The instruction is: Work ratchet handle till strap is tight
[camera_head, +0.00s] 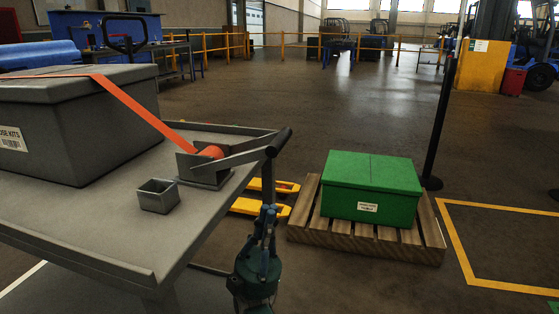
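An orange strap (140,103) runs over a grey lidded box (90,125) and down to the ratchet (205,170) at the right of the grey table. The strap looks straight, and some orange webbing shows wound at the ratchet. The ratchet handle (240,152) reaches out to the right, past the table edge, and ends in a dark crossbar. My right gripper (269,158) comes up from below, with its fingertips at the crossbar. I see its fingers edge-on as a narrow dark column, so their gap is hidden. My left gripper is not in view.
A small open grey square cup (158,195) stands on the table (105,225) left of the ratchet. A green box (370,186) sits on a wooden pallet (345,240) at right. Yellow forks (260,207) and a black post (440,120) stand nearby. Floor beyond is open.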

